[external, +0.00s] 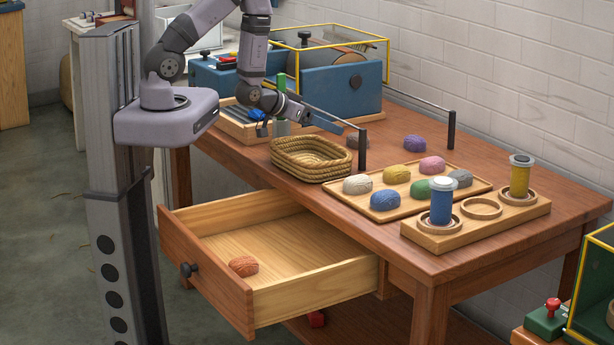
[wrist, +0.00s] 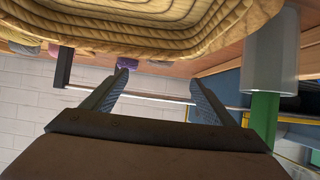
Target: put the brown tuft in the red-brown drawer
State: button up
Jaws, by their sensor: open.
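A brown-grey tuft (external: 352,141) lies on the table behind the basket, partly hidden by a black post; I take it to be the brown tuft. The red-brown drawer (external: 212,272) is pulled out under the table, with an orange-brown tuft (external: 243,266) inside near its front. My gripper (external: 338,129) is open and empty above the table, just behind the woven basket (external: 312,172), pointing right toward the brown-grey tuft. In the wrist view the open fingers (wrist: 158,78) have nothing between them, and the basket (wrist: 140,25) fills the top.
A tray (external: 448,199) holds several coloured tufts, and a dark purple one (external: 414,143) lies behind it. Black posts with rails (external: 451,130) and a blue machine (external: 340,95) stand at the back.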

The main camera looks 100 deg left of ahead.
aim_at(354, 135)
jog(key=shift+w+a+f+b, duration=0.1)
jog(key=shift+a+f+b, duration=0.3)
jog(key=shift+f+b, duration=0.55)
jog(key=shift+t+y, duration=0.7)
jog(key=w+a+r+b, duration=0.1)
jog(key=b, duration=0.2)
jog(key=w+a+r+b, duration=0.1)
jog(key=w+a+b, duration=0.1)
jog(key=b, duration=0.1)
jog(key=shift+a+r, duration=0.3)
jog(key=shift+r, duration=0.1)
jog(key=shift+w+d+f, duration=0.1)
jog(key=shift+w+f, duration=0.05)
jog(key=shift+s+d+f+g+h, duration=0.15)
jog(key=shift+f+g+h, duration=0.1)
jog(key=shift+f, duration=0.2)
jog(key=shift+d+f+g+h, duration=0.2)
jog(key=shift+f+h, duration=0.1)
jog(key=shift+f, duration=0.2)
jog(key=shift+s+d+f+g+h, duration=0.15)
jog(key=shift+f+h, duration=0.1)
jog(key=shift+f, duration=0.2)
jog(key=shift+p+x, duration=0.85)
jog(key=shift+x, duration=2.85)
jog(key=shift+r, duration=0.15)
jog(key=shift+c, duration=0.2)
jog(key=c, duration=1.1)
jog(key=shift+c, duration=0.3)
